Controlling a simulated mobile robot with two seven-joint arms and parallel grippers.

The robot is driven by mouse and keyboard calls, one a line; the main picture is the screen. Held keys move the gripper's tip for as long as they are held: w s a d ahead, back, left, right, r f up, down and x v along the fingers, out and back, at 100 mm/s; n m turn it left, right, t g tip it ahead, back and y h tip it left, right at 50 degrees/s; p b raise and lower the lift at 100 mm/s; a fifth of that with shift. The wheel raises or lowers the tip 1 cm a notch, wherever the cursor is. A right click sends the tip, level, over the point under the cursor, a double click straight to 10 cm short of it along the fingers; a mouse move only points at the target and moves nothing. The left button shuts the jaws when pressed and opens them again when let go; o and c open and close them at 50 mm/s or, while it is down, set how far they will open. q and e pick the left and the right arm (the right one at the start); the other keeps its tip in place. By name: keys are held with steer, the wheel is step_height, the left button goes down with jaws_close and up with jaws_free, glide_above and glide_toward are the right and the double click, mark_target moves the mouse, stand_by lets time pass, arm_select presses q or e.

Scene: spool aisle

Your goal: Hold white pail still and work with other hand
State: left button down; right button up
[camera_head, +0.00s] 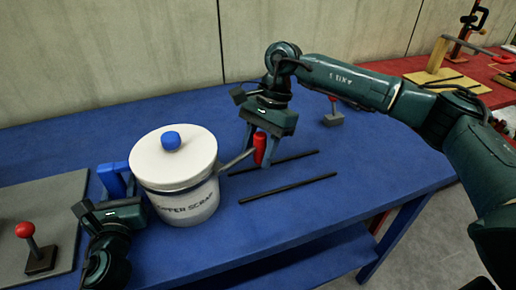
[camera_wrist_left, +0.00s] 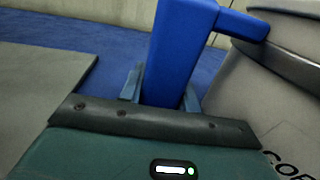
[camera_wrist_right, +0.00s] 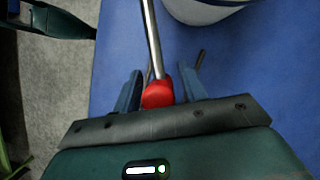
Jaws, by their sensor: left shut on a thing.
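The white pail (camera_head: 185,206), lettered "COPPER SCRAP", stands upright on the blue table with a white lid and blue knob (camera_head: 171,140) on top. My left gripper (camera_head: 113,196) is shut on the pail's blue handle (camera_wrist_left: 180,60) at its left side; the handle partly shows in the head view (camera_head: 113,182). My right gripper (camera_head: 257,150) has its fingers on both sides of a red grip (camera_wrist_right: 158,93). A metal rod (camera_wrist_right: 152,40) runs from this grip to the pail's right side. I cannot tell whether the right fingers press on the grip.
Two thin black rods (camera_head: 289,186) lie on the table right of the pail. A red-knobbed lever on a grey base (camera_head: 334,118) stands behind them. A grey board (camera_head: 62,200) with another red-knobbed lever (camera_head: 38,258) is at left. A red bench (camera_head: 485,75) is at far right.

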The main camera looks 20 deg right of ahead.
jaws_close()
steer(key=shift+w+a, duration=0.2)
steer(key=shift+w, duration=0.2)
stand_by(0.5)
arm_select(q)
steer(key=shift+d, duration=0.2)
arm_select(e)
steer(key=w+a, duration=0.4)
steer(key=a, duration=0.1)
steer(key=shift+w+a, duration=0.15)
steer(key=shift+w, duration=0.2)
stand_by(0.3)
steer(key=shift+a, duration=0.1)
